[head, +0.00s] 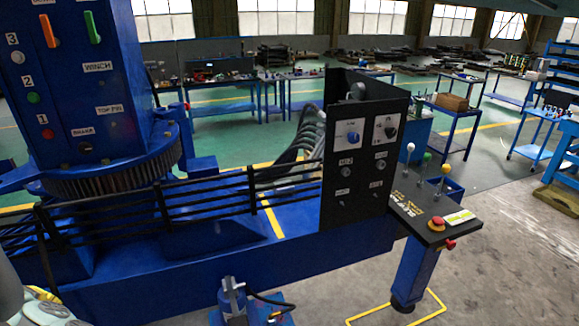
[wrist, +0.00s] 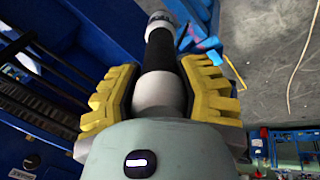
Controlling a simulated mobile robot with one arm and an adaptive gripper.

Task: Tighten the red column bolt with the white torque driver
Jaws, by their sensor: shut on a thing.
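The red column bolt (head: 47,133) sits low on the front face of the blue column (head: 75,90) at the left of the head view, under the label 1. A green bolt (head: 33,98) and a white bolt (head: 18,57) sit above it, by labels 2 and 3. In the wrist view, my gripper (wrist: 160,90) is shut with its yellow fingers on either side of the white torque driver (wrist: 157,92). The driver has a black middle section and a pale far end. In the head view only a little of my gripper shows at the bottom left, apart from the red bolt.
A black railing (head: 150,205) runs along the blue base in front of the column. A black control panel (head: 365,150) stands to its right, beside a lever box with a red button (head: 436,223). The column also carries an orange handle (head: 47,30) and a green handle (head: 93,27).

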